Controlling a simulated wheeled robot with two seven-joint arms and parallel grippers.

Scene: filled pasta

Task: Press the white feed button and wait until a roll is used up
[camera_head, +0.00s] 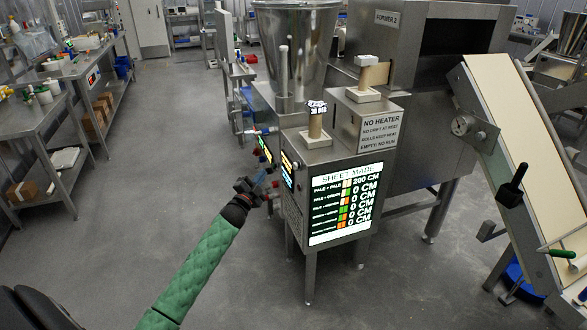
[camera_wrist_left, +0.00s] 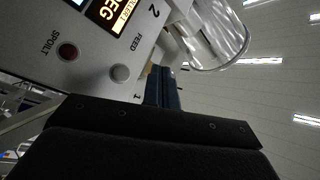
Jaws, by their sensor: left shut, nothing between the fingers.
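The steel machine (camera_head: 300,205) stands in the middle of the head view. Its front screen (camera_head: 345,203) reads SHEET MADE, with 200 CM on the top row and 0 CM below. My left gripper (camera_head: 265,184) is shut and empty beside the machine's left panel. In the left wrist view its fingers (camera_wrist_left: 160,86) are close to the whitish FEED button (camera_wrist_left: 120,73); I cannot tell whether they touch it. My right gripper is out of view.
A dark red button (camera_wrist_left: 68,51) marked SPOILT sits beside the feed button. A NO HEATER sign (camera_head: 381,131) is on the machine. A sloping conveyor (camera_head: 515,105) stands at right, a steel bench (camera_head: 40,120) at left. The floor between bench and machine is clear.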

